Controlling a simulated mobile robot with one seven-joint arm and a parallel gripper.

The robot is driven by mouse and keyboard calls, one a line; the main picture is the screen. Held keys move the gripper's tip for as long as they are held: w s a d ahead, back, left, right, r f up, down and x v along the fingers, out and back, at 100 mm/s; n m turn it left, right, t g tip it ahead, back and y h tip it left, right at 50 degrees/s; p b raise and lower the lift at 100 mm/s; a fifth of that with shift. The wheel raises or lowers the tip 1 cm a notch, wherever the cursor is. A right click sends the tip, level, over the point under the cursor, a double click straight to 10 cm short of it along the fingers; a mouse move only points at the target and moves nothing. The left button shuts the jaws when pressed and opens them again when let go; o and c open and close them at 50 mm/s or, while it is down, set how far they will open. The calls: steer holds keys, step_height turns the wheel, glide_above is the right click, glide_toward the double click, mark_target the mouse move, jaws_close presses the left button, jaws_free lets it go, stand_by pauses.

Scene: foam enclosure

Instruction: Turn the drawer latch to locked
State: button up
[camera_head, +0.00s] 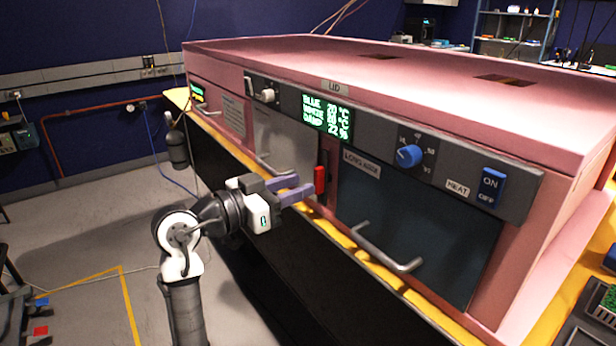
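A red latch handle (320,181) stands upright at the foot of a dark vertical slot on the pink enclosure (234,79). It sits between a pale grey door panel (285,143) and a dark drawer front (415,240) labelled LONG SIDE. My gripper (305,184) has two purple fingers spread apart with a gap between them. It comes from the left, its fingertips just left of the red handle. I cannot tell whether a fingertip touches the handle. Nothing shows between the fingers.
A bar handle (388,248) sticks out from the dark drawer front. Above run a green display (327,115), a blue knob (409,156) and a blue HEAT switch (490,187). A yellow ledge (357,258) runs below the front. Open floor lies to the left.

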mark_target(315, 180)
steer(key=shift+x, duration=1.7)
jaws_close()
